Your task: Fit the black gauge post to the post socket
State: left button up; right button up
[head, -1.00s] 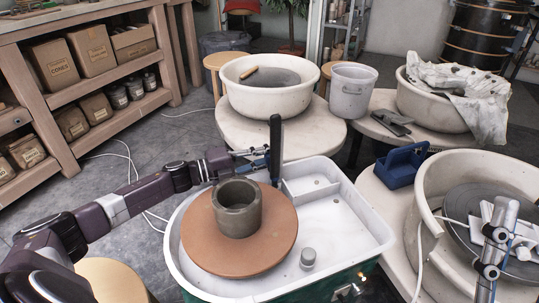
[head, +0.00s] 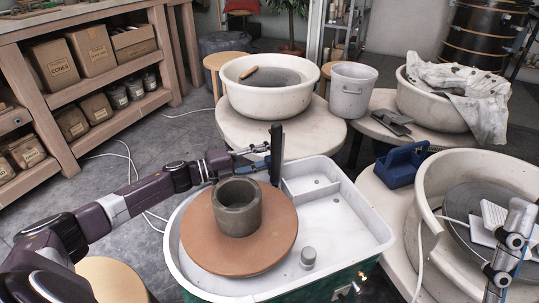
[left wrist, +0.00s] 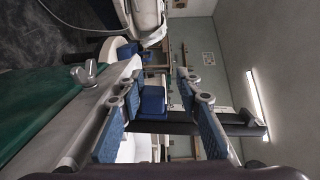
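The black gauge post (head: 276,150) stands upright at the back of the white splash pan (head: 345,215), just behind the grey clay cylinder. Its foot meets the pan near the inner partition. The post socket cannot be made out there. My left gripper (head: 262,158) is at the post's left side. My right gripper (head: 508,248) is at the lower right, only partly visible, over the right-hand wheel.
The clay cylinder (head: 238,212) stands on a brown round bat (head: 210,254) in front of the post. A small grey knob (head: 308,258) is in the pan. A blue caddy (head: 398,168) lies to the right. A white basin (head: 268,98) stands behind.

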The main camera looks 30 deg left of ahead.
pick_arm(q)
jog(key=shift+o, duration=0.6)
jog(key=shift+s+d+f, duration=0.1)
jog(key=shift+f, duration=0.3)
jog(key=shift+s, duration=0.15)
jog(key=v, duration=1)
jog(key=shift+a+r, duration=0.1)
jog(key=shift+a, duration=0.15)
jog(key=shift+s+a+r, duration=0.1)
jog(key=shift+s+a, duration=0.4)
jog(key=shift+s, duration=0.05)
